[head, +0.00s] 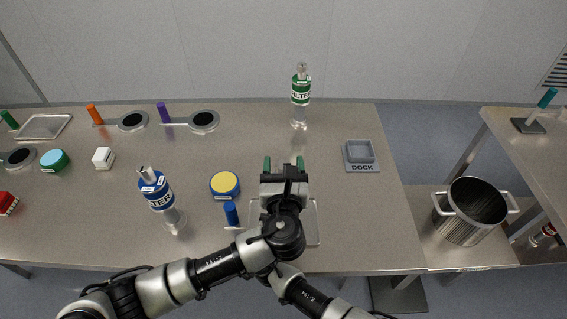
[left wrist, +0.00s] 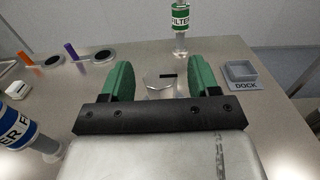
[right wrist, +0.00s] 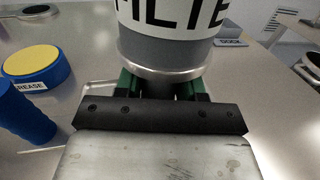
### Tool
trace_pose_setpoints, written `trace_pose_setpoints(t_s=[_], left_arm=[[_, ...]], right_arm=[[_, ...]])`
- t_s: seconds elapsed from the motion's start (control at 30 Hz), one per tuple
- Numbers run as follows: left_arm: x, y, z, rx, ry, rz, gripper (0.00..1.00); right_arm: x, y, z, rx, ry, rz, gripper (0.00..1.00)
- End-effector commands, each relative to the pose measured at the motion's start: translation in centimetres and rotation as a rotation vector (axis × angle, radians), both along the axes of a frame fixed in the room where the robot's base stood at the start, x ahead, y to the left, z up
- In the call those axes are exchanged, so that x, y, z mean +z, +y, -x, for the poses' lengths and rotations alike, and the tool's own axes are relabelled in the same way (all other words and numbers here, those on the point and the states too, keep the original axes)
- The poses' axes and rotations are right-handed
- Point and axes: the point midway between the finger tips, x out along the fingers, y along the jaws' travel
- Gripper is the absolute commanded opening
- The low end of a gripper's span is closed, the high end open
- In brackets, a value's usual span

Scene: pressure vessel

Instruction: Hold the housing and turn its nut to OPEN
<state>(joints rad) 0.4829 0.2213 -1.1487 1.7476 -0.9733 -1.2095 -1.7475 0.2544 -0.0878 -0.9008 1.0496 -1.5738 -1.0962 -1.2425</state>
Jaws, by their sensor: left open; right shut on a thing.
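The held housing (right wrist: 170,35) shows in the right wrist view as a white band with large black letters above a grey and metal lower part. My right gripper (right wrist: 165,88) is shut on its lower part. In the head view my left arm hides the housing and the right gripper. A pale, faceted nut (left wrist: 160,87) with a short black mark shows in the left wrist view. It lies between the open fingers of my left gripper (left wrist: 148,82), with gaps on both sides. The left gripper also shows in the head view (head: 284,164). No OPEN marking is readable.
A green-banded filter (head: 301,90) stands behind, the grey dock (head: 362,167) at right. A blue-banded filter (head: 158,192), yellow-lidded grease tin (head: 225,185) and blue handle (head: 231,214) are at left. A metal tray (head: 314,232) lies under my arms. A pot (head: 466,218) stands right.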

Motion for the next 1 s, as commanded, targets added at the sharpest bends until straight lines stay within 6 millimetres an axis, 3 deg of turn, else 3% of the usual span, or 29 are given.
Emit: trace_pose_setpoints(t_s=[0.5,0.7,1.0], left_arm=[[-0.1,-0.2,9.7,0.000,0.004,0.000,0.61],[-0.1,-0.2,11.4,0.000,0.002,0.000,0.61],[0.0,-0.2,11.5,0.001,0.001,0.000,0.61]], right_arm=[[0.0,-0.1,0.0,-0.001,0.001,0.000,0.03],[0.0,-0.1,0.0,-0.001,0.001,0.000,0.03],[0.0,-0.1,0.0,-0.002,0.000,0.000,0.03]])
